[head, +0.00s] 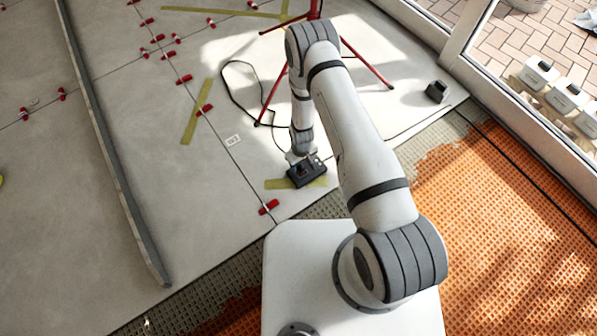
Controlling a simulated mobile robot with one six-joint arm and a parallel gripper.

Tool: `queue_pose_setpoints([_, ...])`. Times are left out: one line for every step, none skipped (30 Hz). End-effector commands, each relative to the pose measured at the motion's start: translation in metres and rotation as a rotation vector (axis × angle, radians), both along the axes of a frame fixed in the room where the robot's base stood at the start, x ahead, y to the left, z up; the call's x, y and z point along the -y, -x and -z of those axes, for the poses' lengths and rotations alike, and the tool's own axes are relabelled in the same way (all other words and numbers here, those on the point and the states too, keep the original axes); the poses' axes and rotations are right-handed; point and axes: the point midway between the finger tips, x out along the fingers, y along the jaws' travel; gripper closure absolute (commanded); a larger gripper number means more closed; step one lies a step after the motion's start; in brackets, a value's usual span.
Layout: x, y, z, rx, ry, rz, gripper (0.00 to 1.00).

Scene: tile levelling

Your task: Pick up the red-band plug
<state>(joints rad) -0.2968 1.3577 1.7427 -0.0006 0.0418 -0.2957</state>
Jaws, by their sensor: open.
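My arm reaches over the tiled floor, and my gripper (301,159) points down at a dark socket block (310,178) on the tiles. The gripper is open, right above or at the block; I cannot tell whether it touches anything there. A thin black cable (226,84) loops over the floor towards the block. I cannot make out a plug with a red band for certain. The gripper and wrist hide part of the block's top, and details there are very small.
A red tripod (374,71) stands behind my arm. A long grey straightedge (110,150) lies at left. Red levelling clips (269,207) dot the tile joints. Orange matting (500,220) is at right, near the door frame. A small black block (437,91) sits by the frame.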

Motion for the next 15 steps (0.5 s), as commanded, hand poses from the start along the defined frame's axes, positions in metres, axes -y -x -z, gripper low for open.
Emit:
queue_pose_setpoints([0.0,-0.001,0.007,0.001,-0.001,0.0,0.47])
queue_pose_setpoints([-0.001,-0.001,0.011,0.001,-0.001,0.0,0.47])
queue_pose_setpoints([-0.001,-0.002,0.017,0.001,-0.001,0.0,0.47])
queue_pose_setpoints([-0.001,-0.002,0.022,0.0,0.0,0.0,0.47])
queue_pose_setpoints([-0.001,-0.002,0.027,-0.001,0.001,0.0,0.47])
queue_pose_setpoints([-0.001,-0.003,0.034,0.0,0.0,0.0,0.47])
queue_pose_setpoints([-0.001,-0.003,0.038,0.0,0.0,0.0,0.47])
queue_pose_setpoints([-0.001,-0.003,0.042,0.0,0.0,0.0,0.47])
queue_pose_setpoints([-0.001,-0.003,0.046,0.0,0.0,0.0,0.47])
queue_pose_setpoints([-0.001,-0.002,0.048,0.0,0.0,0.001,0.47])
queue_pose_setpoints([-0.001,-0.002,0.049,0.0,0.0,0.001,0.47])
queue_pose_setpoints([-0.002,-0.003,0.049,0.0,0.0,0.001,0.47])
queue_pose_setpoints([-0.002,-0.003,0.048,0.001,-0.001,0.001,0.47])
queue_pose_setpoints([-0.002,-0.003,0.048,0.001,-0.001,0.001,0.47])
queue_pose_setpoints([-0.002,-0.003,0.047,0.001,-0.001,0.0,0.47])
